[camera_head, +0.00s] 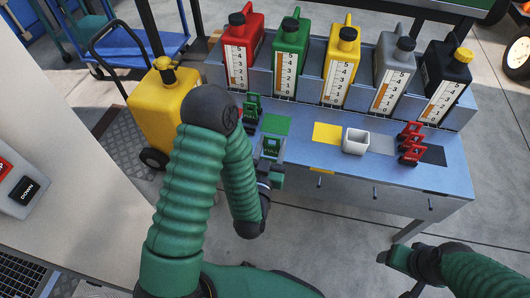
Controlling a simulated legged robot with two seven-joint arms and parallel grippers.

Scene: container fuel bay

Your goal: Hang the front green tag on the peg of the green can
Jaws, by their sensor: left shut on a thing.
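The green can (291,48) stands at the back of the blue bench, second from the left, with a number scale on its front. A green tag marked FULL (271,148) is at the bench's front edge, below the green square (276,124). My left gripper (269,165) is shut on this tag at its lower part. The peg of the green can is not visible; my gripper and the tag cover that stretch of edge. Another green tag (251,108) stands on the bench at the left. My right gripper (388,257) is low at the right, away from the bench; its jaw gap is unclear.
Red, yellow, grey and black cans line the bench's back. Small pegs (320,182) stick out along the front. A yellow wheeled tank (163,110) stands left of the bench.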

